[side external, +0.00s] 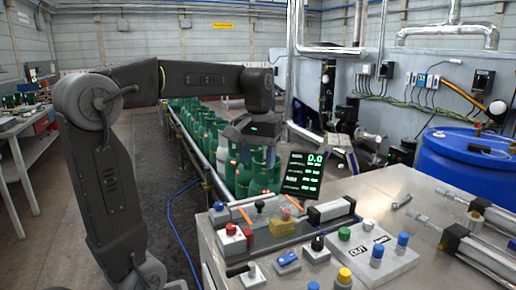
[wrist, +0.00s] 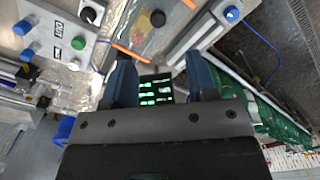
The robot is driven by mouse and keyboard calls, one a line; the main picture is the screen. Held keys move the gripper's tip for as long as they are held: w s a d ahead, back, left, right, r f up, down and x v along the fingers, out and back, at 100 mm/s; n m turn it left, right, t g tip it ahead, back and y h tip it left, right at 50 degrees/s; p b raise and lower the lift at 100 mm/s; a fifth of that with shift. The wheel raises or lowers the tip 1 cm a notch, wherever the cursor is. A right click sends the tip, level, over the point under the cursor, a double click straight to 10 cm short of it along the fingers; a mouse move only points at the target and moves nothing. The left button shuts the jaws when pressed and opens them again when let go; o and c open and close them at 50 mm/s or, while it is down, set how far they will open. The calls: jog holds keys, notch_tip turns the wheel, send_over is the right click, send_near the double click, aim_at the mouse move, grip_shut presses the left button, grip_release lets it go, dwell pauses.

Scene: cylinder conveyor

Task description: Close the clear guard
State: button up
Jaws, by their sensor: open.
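The clear guard itself is hard to make out. Two orange strips, one of them on the left (side external: 246,215), flank a small station on the bench, and may be its edges. The same orange strips show in the wrist view, one at the top centre (wrist: 132,53). My gripper (wrist: 161,78) is open and empty, its two blue-grey fingers apart with the dark display between them in the picture. In the side view my gripper (side external: 252,130) hangs above the green cylinders, behind the bench station and apart from it.
The metal bench (side external: 385,185) carries a control box (side external: 365,250) with coloured knobs, a red button box (side external: 232,240) and pneumatic cylinders. A tilted display (side external: 303,173) reading 0.0 stands at its back edge. Green gas cylinders (side external: 263,178) line the conveyor. A blue drum (side external: 462,160) stands at right.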

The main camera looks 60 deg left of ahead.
jog(key=shift+r, duration=1.3)
jog(key=s+d+f+m+t, duration=0.2)
jog(key=s+d+f+m, duration=0.2)
jog(key=d, duration=0.3)
jog(key=s+d+f+m+t, duration=0.3)
jog(key=s+d+f+m, duration=0.2)
jog(key=d, duration=0.3)
jog(key=shift+f+t, duration=0.3)
jog(key=shift+f, duration=0.25)
